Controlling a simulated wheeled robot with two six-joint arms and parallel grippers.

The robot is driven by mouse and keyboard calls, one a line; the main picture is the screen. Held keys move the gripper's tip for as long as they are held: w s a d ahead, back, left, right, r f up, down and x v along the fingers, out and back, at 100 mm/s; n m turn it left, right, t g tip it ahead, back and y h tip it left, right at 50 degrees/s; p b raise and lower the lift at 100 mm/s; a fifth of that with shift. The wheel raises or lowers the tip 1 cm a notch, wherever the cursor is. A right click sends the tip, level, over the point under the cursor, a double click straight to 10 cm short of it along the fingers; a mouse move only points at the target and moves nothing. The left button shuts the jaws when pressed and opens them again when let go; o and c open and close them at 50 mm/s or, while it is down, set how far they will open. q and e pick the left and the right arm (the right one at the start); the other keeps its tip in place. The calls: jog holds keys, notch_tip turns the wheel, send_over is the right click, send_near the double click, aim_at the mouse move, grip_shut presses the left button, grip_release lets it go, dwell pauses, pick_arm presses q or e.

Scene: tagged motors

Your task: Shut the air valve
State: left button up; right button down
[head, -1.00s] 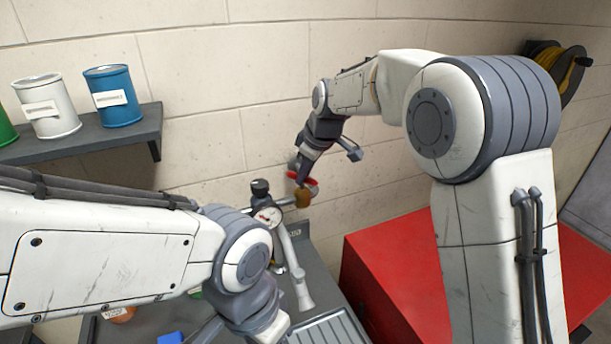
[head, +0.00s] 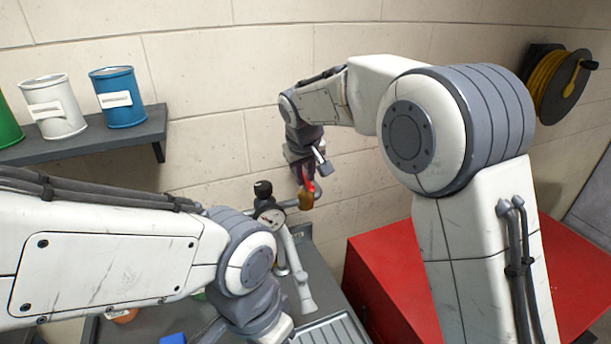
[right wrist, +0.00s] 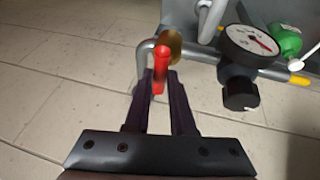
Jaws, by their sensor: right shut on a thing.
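The air valve has a brass body (head: 306,201) on a grey pipe by the wall, with a red lever. In the right wrist view, the red lever (right wrist: 160,72) stands out from the brass body (right wrist: 173,46), across the pipe's run. My right gripper (right wrist: 160,92) is shut on the red lever, one dark finger on each side. In the head view the right gripper (head: 304,178) comes from above and hides part of the lever. My left gripper (head: 262,325) is low at the bottom edge; its fingers cannot be made out.
A round gauge (head: 269,218) and a black knob (head: 263,189) sit beside the valve. A grey bench (head: 318,275) lies below. A red cabinet (head: 385,285) stands to the right. A shelf (head: 90,142) with several cans is at left; a yellow hose reel (head: 553,82) hangs at right.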

dwell(0.4)
jog(key=c, duration=0.8)
grip_release()
jog(key=shift+o, duration=0.2)
jog(key=b+v, duration=0.2)
jog(key=v, duration=0.8)
jog(key=shift+r, duration=0.25)
jog(key=shift+s+a+f, duration=0.1)
jog(key=shift+s+a, duration=0.05)
jog(key=shift+s, duration=0.05)
